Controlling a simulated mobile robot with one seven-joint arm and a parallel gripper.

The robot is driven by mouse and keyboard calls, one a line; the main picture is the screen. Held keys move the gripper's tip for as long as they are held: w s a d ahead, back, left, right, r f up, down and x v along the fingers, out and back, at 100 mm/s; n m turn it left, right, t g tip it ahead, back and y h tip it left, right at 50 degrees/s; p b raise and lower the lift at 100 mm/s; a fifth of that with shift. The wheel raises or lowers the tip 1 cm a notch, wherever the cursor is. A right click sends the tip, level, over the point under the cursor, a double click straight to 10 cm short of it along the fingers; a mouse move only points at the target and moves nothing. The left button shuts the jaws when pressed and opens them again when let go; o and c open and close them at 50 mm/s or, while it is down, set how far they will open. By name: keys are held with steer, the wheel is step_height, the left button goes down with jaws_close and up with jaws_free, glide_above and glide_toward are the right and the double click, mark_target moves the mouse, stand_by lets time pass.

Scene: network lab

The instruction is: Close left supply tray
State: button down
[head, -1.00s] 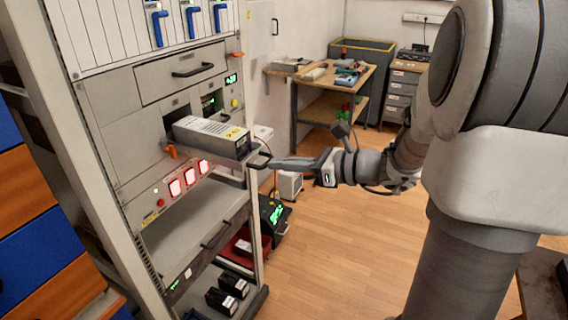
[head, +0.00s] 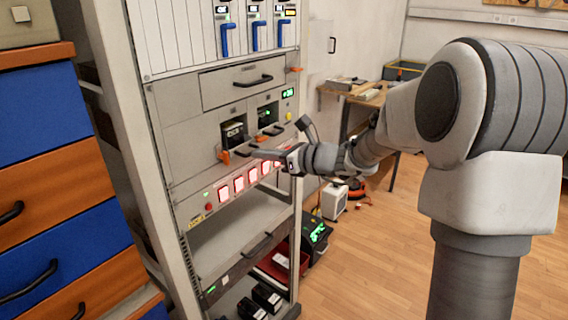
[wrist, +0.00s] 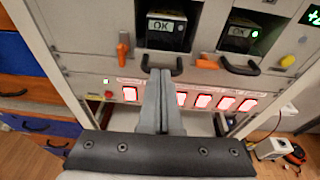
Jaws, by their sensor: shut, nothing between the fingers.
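The left supply tray (head: 234,133) sits in the left bay of the rack, its dark front lit with "OK" in the wrist view (wrist: 166,26). Its black handle (wrist: 162,66) stands out at the front. I cannot tell whether the tray is fully flush. My gripper (head: 257,153) is shut and empty, its fingertips at the left tray's handle (head: 246,153). In the wrist view, my fingers (wrist: 160,72) point straight at this handle; touching or just apart cannot be told. An orange latch (head: 224,157) is left of the tray.
The right supply tray (head: 267,114) sits in the adjacent bay, with its own handle (wrist: 240,68) and an orange latch. Red-lit switches (head: 238,184) run below. A closed drawer (head: 243,82) is above. A blue and orange cabinet (head: 60,190) stands left. The floor (head: 375,260) at right is open.

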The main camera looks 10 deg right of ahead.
steer(key=shift+r+x, duration=0.25)
steer(key=shift+x, duration=0.95)
steer(key=shift+w+a+r, duration=0.1)
steer(key=shift+a+r, duration=0.05)
steer(key=shift+r, duration=0.15)
